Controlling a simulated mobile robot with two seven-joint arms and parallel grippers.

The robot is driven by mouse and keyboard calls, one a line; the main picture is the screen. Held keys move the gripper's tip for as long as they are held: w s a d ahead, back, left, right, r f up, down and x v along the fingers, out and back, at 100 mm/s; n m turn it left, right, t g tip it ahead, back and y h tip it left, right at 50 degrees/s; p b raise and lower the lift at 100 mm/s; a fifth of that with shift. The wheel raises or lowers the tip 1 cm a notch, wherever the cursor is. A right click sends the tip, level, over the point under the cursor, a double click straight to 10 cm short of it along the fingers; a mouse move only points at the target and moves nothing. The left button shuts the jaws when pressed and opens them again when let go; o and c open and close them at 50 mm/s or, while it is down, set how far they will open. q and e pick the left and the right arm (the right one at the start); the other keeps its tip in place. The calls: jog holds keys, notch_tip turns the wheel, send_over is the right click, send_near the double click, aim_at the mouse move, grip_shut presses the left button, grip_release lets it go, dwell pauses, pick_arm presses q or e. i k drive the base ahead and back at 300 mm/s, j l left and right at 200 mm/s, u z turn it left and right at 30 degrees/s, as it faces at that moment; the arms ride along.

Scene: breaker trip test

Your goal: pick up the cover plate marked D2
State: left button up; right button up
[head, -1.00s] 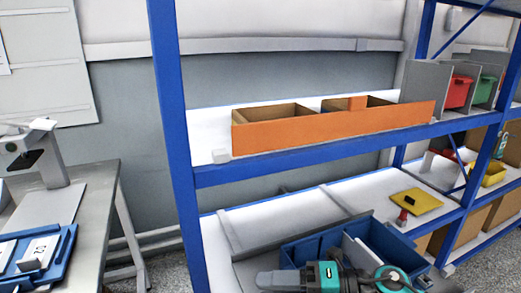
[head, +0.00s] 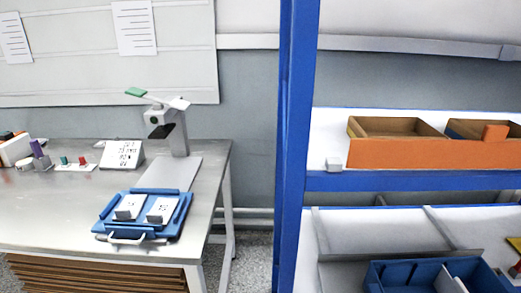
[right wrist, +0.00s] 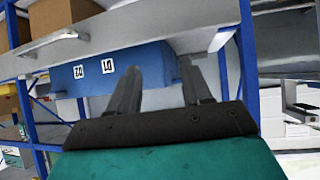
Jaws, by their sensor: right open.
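Two white plates lie side by side in a blue tray (head: 174,230) on the workbench, in the head view: a left plate (head: 128,205) and a right plate (head: 162,207). Each has dark marks, too small to read surely, so I cannot tell which is D2. A grey block stands at the front of each. My right gripper (right wrist: 160,85) is open and empty in the right wrist view, in front of a shelf and away from the plates. My left gripper is not in view.
The workbench (head: 60,215) also holds a grey stand (head: 175,135), a lettered sign (head: 122,154) and small coloured parts. A blue shelf post (head: 297,150) stands right of it. Orange bins (head: 430,155) and a blue bin (head: 400,275) sit on shelves. A labelled blue box (right wrist: 140,58) faces my right gripper.

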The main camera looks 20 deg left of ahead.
aim_at(161, 208)
jog(key=u, duration=1.5)
jog(key=i+j+z, duration=0.1)
jog(key=j, duration=0.25)
jog(key=i+j, duration=0.2)
jog(key=j, duration=0.2)
jog(key=i+j+z, duration=0.15)
jog(key=j, duration=0.2)
